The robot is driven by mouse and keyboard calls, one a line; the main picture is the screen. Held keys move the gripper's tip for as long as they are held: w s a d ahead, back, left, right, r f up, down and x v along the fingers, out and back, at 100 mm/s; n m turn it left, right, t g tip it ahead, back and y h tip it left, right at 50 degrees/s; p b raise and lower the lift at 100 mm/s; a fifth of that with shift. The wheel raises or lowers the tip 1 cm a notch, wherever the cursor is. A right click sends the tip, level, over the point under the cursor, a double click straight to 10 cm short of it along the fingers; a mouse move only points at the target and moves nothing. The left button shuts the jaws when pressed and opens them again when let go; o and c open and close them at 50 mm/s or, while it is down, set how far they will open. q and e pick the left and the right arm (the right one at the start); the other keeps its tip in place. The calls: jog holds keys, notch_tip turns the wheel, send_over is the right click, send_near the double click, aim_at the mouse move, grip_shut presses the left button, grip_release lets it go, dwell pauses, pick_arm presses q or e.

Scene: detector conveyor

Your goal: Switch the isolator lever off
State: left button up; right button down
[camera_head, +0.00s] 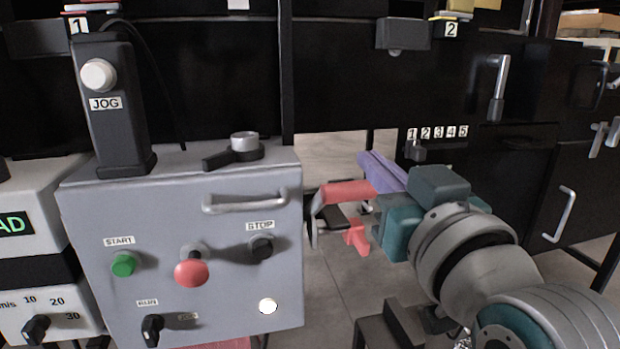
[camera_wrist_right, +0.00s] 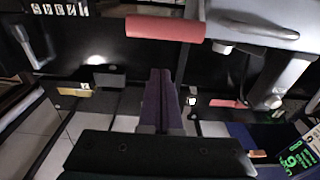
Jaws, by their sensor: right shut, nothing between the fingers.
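A red cylindrical grip (camera_head: 347,192) sticks out sideways at the right side of the grey control box (camera_head: 200,200); I take it for the isolator lever. In the right wrist view the red grip (camera_wrist_right: 165,28) lies across the top, joined at its right end to a grey arm. My right gripper (camera_head: 366,160) has purple fingers, shut and empty, just behind and above the grip in the head view. In the right wrist view the fingers (camera_wrist_right: 160,75) point toward the grip; whether they touch it I cannot tell. My left gripper is not in view.
The box carries a green start button (camera_head: 124,265), a red mushroom button (camera_head: 191,272), a stop button (camera_head: 262,247) and a black rotary handle (camera_head: 236,153) on top. A jog post (camera_head: 108,125) stands at left. Dark machine panels close off the back.

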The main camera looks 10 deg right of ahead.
aim_at(362, 191)
jog(key=w, duration=0.1)
jog(key=w+f, duration=0.1)
jog(key=w+b, duration=0.1)
jog(key=w, duration=0.1)
jog(key=shift+w+f, duration=0.1)
jog(key=shift+f, duration=0.3)
jog(key=shift+s+f, duration=0.4)
jog(key=shift+f, duration=0.15)
